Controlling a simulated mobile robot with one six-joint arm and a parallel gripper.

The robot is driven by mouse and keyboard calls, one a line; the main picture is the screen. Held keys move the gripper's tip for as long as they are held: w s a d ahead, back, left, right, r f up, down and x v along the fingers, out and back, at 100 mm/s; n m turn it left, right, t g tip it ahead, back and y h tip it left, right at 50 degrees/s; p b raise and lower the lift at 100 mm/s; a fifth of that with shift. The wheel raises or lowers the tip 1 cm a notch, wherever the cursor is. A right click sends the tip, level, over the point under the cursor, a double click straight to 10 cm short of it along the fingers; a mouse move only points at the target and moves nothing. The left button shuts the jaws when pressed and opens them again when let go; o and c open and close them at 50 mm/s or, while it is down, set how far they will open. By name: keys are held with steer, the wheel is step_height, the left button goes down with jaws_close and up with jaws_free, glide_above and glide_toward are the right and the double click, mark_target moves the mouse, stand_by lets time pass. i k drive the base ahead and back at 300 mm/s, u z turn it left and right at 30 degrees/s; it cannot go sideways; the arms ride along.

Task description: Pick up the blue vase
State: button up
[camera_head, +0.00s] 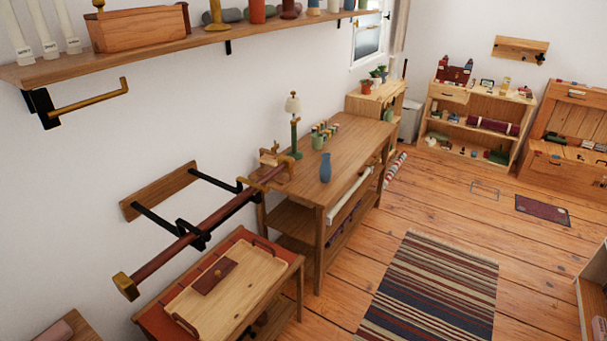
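The blue vase (325,167) stands upright on top of the wooden desk (345,165), close to the near part of its top. It is small, with a narrower neck, and nothing hides it. A green lamp (295,130) with a pale shade and a small wooden animal figure (271,158) stand to its left. A green cup (318,140) and several small coloured items stand behind it. My gripper is not in view.
A wall-mounted rod (205,230) juts out at the left, above a side table with a tray (260,278). A long shelf (150,59) with several objects runs above. A striped rug (435,290) lies on open floor right of the desk. Low shelves (475,110) stand at the back.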

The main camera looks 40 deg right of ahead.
mark_target(325, 172)
steer(key=u, duration=0.4)
steer(key=k, duration=0.25)
steer(key=u, duration=2.5)
steer(key=k, duration=1.95)
steer(key=z, duration=0.05)
